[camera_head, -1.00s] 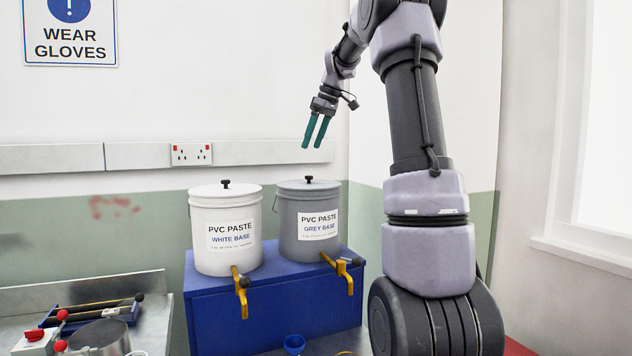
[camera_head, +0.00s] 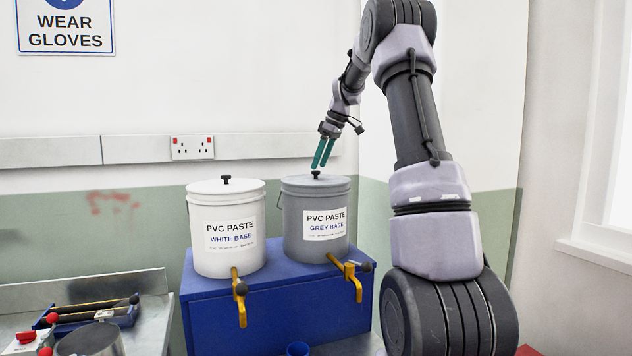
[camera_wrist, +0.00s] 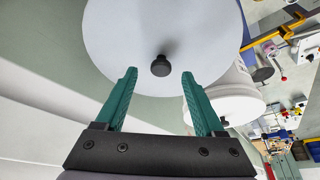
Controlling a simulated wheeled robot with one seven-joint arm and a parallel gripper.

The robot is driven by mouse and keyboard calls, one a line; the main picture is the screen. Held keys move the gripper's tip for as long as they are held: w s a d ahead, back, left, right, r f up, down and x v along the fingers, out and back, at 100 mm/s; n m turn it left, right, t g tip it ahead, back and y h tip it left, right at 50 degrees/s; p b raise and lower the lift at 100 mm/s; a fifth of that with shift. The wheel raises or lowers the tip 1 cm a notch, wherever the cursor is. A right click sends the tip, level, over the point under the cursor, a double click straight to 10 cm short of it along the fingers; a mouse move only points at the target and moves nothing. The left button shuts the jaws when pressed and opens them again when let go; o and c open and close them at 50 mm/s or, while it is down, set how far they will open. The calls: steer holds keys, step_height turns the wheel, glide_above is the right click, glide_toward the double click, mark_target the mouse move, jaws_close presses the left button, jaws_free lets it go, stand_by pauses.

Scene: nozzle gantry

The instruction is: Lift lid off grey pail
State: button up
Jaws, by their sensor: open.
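The grey pail (camera_head: 316,222), labelled PVC PASTE GREY BASE, stands upright on a blue stand. Its lid (camera_head: 300,181) sits on top with a black knob (camera_head: 316,174) in the middle. My gripper (camera_head: 321,167) is just above the knob, with its teal fingers pointing down. In the wrist view the lid (camera_wrist: 120,35) fills the upper middle, and the knob (camera_wrist: 161,66) shows a little beyond and between the fingertips of my gripper (camera_wrist: 158,72). The fingers are apart with nothing between them. Whether a fingertip touches the knob cannot be told.
A white pail (camera_head: 226,250) with its own lid and knob stands close at the left on the same blue stand (camera_head: 260,315). Yellow taps (camera_head: 349,277) stick out in front. The wall with a socket strip (camera_head: 192,147) is close behind.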

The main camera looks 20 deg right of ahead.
mark_target(316, 175)
steer(key=shift+x, duration=1.35)
jaws_close()
